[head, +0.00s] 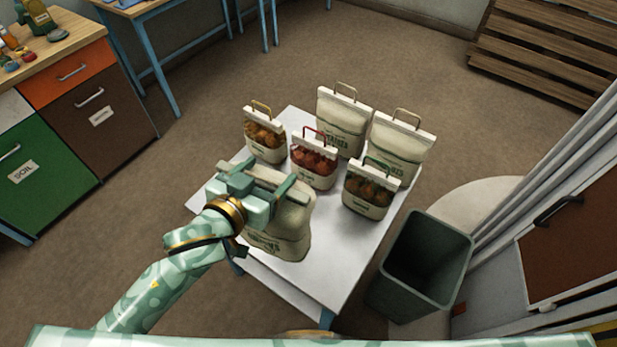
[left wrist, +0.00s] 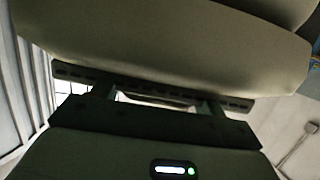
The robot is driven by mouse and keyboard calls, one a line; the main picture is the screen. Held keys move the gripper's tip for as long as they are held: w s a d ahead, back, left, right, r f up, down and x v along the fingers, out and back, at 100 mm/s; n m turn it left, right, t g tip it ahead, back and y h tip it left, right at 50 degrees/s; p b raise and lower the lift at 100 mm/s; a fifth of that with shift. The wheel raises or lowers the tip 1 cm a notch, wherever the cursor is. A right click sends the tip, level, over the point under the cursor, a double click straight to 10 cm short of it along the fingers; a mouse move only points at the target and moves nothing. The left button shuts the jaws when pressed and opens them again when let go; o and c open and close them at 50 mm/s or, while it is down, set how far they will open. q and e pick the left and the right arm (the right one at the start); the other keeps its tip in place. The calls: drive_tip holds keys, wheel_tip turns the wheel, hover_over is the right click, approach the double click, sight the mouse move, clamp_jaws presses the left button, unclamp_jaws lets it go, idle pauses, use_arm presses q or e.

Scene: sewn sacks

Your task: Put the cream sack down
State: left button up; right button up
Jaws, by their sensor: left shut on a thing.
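A cream sack (head: 280,238) with dark printing hangs under my left gripper (head: 262,188), over the near part of the white table (head: 309,268). The gripper is shut on the sack's top and hides its upper left part. I cannot tell whether the sack's bottom touches the table. In the left wrist view, a large pale cream surface of the sack (left wrist: 170,45) fills the top, beyond the gripper's dark fingers (left wrist: 155,100). My right gripper is not in view.
Two tall cream sacks (head: 341,122) (head: 401,145) stand at the table's back right. Three smaller sacks with windows, orange (head: 265,134), red (head: 314,160) and brown (head: 370,190), stand close beyond the held sack. A dark green bin (head: 420,268) stands right of the table.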

use_arm(q)
drive_tip(key=d+r+p, duration=0.1)
drive_tip(key=s+d+r+m+h+p, duration=0.1)
drive_tip(key=shift+s+d+g+h, duration=0.1)
drive_tip(key=shift+d+g+h, duration=0.2)
drive_tip(key=shift+d+g, duration=0.1)
drive_tip(key=shift+s+d+f+m+g+h+p, duration=0.2)
drive_tip(key=shift+d+m+g+h+p, duration=0.1)
drive_tip(key=shift+d+m, duration=0.2)
drive_tip(key=shift+w+f, duration=0.15)
drive_tip(key=shift+w, duration=0.1)
drive_tip(key=w+a+f+b, duration=0.3)
drive_tip(key=w+a+f, duration=0.2)
drive_tip(key=w+f, duration=0.7)
drive_tip(key=shift+w+f+b, duration=0.2)
drive_tip(key=shift+f+b, duration=0.15)
drive_tip(key=shift+f, duration=0.15)
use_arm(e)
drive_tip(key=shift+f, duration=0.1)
use_arm(q)
drive_tip(key=o, duration=2)
drive_tip(key=shift+s+a+f, duration=0.1)
drive_tip(key=shift+s+f, duration=0.1)
drive_tip(key=shift+f, duration=0.05)
drive_tip(key=shift+o, duration=0.2)
